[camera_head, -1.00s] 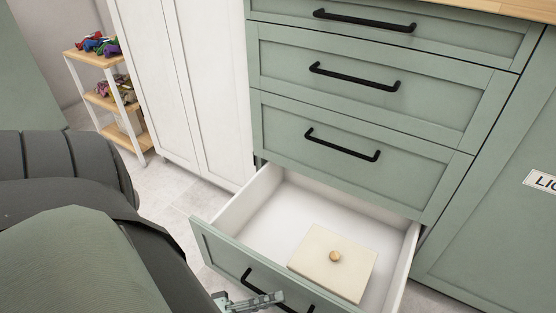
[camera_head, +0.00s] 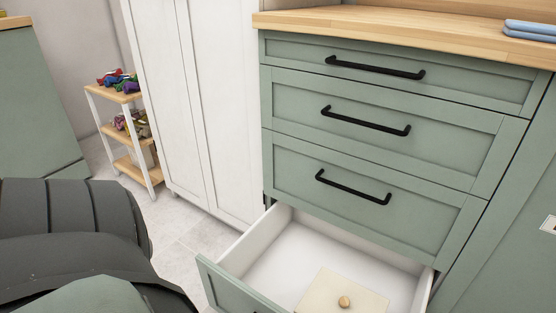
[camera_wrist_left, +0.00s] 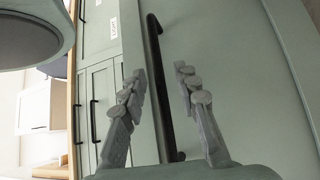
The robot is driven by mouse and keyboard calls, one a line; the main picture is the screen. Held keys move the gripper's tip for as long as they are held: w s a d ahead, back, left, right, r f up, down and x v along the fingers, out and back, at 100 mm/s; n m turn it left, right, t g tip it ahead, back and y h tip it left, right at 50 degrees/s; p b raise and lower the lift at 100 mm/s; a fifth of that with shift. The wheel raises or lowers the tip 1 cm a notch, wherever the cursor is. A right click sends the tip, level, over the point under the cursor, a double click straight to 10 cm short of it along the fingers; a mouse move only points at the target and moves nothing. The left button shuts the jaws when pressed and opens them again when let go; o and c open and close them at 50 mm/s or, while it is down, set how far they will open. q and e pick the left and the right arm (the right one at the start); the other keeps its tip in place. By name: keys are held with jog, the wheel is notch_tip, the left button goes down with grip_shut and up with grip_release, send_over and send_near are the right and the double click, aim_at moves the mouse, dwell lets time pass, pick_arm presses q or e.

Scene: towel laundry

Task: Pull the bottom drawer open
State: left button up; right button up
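The bottom drawer (camera_head: 237,289) is pulled out from the green cabinet in the head view, its white inside showing. Its front runs off the lower edge of the picture. My left gripper (camera_wrist_left: 160,80) shows only in the left wrist view. Its two fingers are apart, on either side of a black bar handle (camera_wrist_left: 154,45) on a green front. I cannot tell whether a finger touches the handle. My right gripper is in neither view.
A cream square panel with a round wooden knob (camera_head: 344,302) lies in the drawer. Three closed drawers with black handles (camera_head: 353,188) are above it. A white cabinet (camera_head: 195,110) and a small shelf (camera_head: 131,93) stand to the left. Folded blue cloth (camera_head: 531,30) lies on the wooden worktop (camera_head: 420,30).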

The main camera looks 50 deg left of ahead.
pick_arm(q)
jog(key=v, duration=1.1)
